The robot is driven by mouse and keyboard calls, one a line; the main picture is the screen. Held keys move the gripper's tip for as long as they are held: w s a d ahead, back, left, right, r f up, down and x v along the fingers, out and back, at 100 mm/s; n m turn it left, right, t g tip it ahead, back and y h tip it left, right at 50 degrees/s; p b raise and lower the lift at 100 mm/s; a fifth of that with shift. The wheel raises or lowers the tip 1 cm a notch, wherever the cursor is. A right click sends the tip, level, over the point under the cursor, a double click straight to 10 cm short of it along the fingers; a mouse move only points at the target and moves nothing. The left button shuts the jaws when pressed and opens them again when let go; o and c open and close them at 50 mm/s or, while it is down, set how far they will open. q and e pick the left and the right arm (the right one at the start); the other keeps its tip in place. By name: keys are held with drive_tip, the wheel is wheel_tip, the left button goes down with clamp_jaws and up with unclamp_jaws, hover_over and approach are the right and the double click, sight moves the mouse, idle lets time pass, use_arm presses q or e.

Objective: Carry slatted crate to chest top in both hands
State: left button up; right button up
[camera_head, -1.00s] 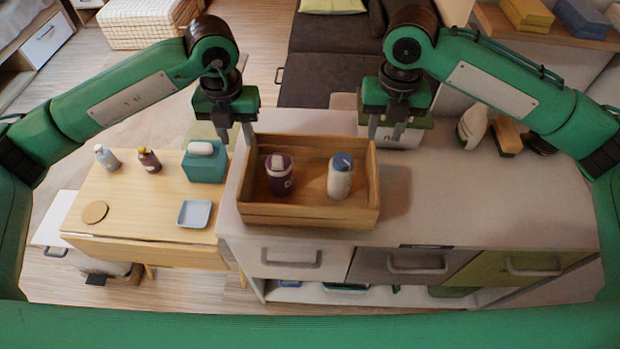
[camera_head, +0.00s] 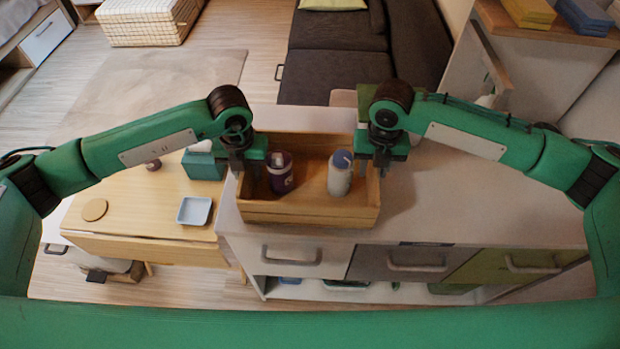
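The slatted crate (camera_head: 310,213) is a brown wooden box standing level on the left end of the chest top (camera_head: 460,205). It holds a purple bottle with a pale cap (camera_head: 281,177) and a white bottle with a blue cap (camera_head: 340,178). My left gripper (camera_head: 247,170) is at the crate's left end wall, and my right gripper (camera_head: 374,168) is at its right end wall. Each gripper points down with its fingers apart, seemingly one on either side of the wall. The fingertips are partly hidden, and contact with the wood cannot be made out.
A wooden table (camera_head: 140,215) stands left of the chest with a teal tissue box (camera_head: 203,165), a light blue dish (camera_head: 194,211) and a round coaster (camera_head: 95,210). The chest top right of the crate is clear in front. A dark sofa (camera_head: 335,60) stands behind.

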use_arm(q)
drive_tip(key=shift+f, duration=0.1)
use_arm(e)
drive_tip(key=shift+f, duration=0.1)
use_arm(q)
drive_tip(key=shift+c, duration=0.4)
use_arm(e)
drive_tip(key=shift+c, duration=0.4)
use_arm(q)
clamp_jaws()
use_arm(e)
clamp_jaws()
drive_tip(key=shift+w, duration=0.1)
